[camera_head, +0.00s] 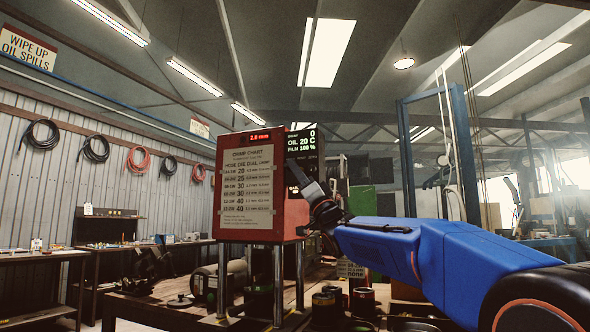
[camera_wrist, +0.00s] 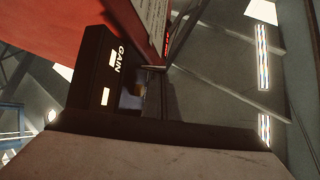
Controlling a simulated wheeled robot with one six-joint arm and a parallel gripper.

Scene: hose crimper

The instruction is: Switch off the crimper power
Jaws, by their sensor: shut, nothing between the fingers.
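The crimper (camera_head: 289,216) is a red box on metal posts above the bench, with a printed chart on its front. A small red readout (camera_head: 259,137) shows 2.0 mm at its top. My gripper (camera_head: 293,166) is shut and empty, close in front of that right side below the display; contact cannot be told. In the wrist view the red housing (camera_wrist: 60,35) fills the upper left, beside a dark part lettered GAIN (camera_wrist: 118,60). I cannot make out a power switch; my gripper may hide it.
The bench (camera_head: 150,308) under the crimper holds several dark round parts (camera_head: 363,300). A blue frame (camera_head: 406,160) stands behind to the right. Coiled hoses (camera_head: 96,149) hang on the left wall above another bench (camera_head: 40,256). There is open air above the crimper.

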